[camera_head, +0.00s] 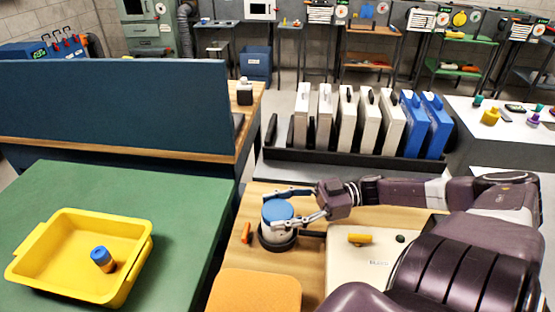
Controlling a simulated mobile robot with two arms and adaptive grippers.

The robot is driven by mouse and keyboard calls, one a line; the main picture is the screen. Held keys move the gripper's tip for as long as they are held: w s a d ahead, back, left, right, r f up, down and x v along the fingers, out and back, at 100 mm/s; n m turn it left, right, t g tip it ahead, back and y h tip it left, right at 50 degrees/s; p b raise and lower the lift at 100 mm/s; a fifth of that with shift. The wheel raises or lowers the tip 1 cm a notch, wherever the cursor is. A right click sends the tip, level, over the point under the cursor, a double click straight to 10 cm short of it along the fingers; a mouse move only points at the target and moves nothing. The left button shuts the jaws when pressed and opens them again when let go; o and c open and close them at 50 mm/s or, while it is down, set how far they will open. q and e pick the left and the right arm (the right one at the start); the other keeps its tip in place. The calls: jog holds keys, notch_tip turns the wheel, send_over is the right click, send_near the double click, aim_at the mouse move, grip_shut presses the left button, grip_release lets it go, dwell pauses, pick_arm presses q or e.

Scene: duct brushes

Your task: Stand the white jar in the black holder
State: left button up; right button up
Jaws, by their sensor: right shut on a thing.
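The white jar (268,228) has a blue lid and stands upright at the left end of the wooden table. The black holder (278,245) is a low dark ring around the jar's foot. The jar's lower end is hidden by the holder's rim, so I cannot tell whether it rests on the bottom. My right gripper (276,209) comes in from the right, with one finger on the far side of the jar and one on the near side, shut on it just below the lid. My left gripper is not in view.
An orange object (246,233) lies just left of the holder. An orange pad (255,291) is in front. A cream case (365,262) with a yellow handle lies to the right. A yellow tray (55,225) holding a blue-capped item (102,259) sits on the green table (180,195).

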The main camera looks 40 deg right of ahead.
jog(key=shift+f, duration=0.2)
jog(key=o, duration=1.6)
jog(key=shift+o, duration=0.3)
jog(key=shift+r, duration=0.15)
jog(key=shift+r+p, duration=0.3)
jog(key=v, duration=1.2)
jog(key=shift+f, duration=0.1)
